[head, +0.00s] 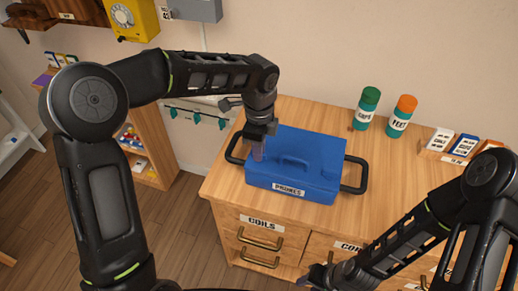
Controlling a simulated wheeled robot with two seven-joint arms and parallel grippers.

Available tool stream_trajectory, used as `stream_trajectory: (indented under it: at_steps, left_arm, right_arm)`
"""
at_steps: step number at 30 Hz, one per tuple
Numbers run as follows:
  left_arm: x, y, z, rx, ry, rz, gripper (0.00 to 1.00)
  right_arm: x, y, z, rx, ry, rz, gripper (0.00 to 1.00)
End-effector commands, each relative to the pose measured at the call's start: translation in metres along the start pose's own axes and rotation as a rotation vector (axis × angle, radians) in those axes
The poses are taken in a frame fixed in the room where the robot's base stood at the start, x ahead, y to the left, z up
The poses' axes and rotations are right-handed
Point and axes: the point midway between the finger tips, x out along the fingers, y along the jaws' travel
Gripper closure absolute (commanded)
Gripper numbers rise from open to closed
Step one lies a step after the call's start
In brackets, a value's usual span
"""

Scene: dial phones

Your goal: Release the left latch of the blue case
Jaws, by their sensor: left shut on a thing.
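The blue case (318,162) stands closed on the wooden cabinet, with a handle on its lid, a label on its front and a black side handle at each end. My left gripper (258,150) reaches down from above to the case's left end and is shut at the left latch. The gripper covers the latch, so its position cannot be seen. My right gripper (318,278) is low in front of the cabinet drawers, apart from the case, and its jaws are too small and dark to read.
A green-capped jar (366,108) and an orange-capped jar (401,117) stand behind the case to the right. A wooden tray (434,153) of small boxes lies further right. The cabinet top (385,165) is bare right of the case. A yellow dial phone (131,19) hangs on the wall.

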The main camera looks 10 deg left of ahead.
Motion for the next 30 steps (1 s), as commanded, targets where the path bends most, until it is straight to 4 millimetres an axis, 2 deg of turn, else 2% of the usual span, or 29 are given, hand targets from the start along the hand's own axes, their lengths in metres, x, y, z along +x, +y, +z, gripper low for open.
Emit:
stream_trajectory:
  at_steps: [16, 30]
  left_arm:
    - [0.001, 0.000, -0.001, -0.086, 0.001, -0.001, 1.00]
    - [0.002, -0.001, -0.001, -0.448, 0.001, -0.002, 1.00]
  right_arm:
    - [0.004, 0.001, -0.001, -0.001, 0.001, -0.001, 0.64]
    - [0.018, 0.005, -0.002, -0.004, 0.005, -0.006, 0.64]
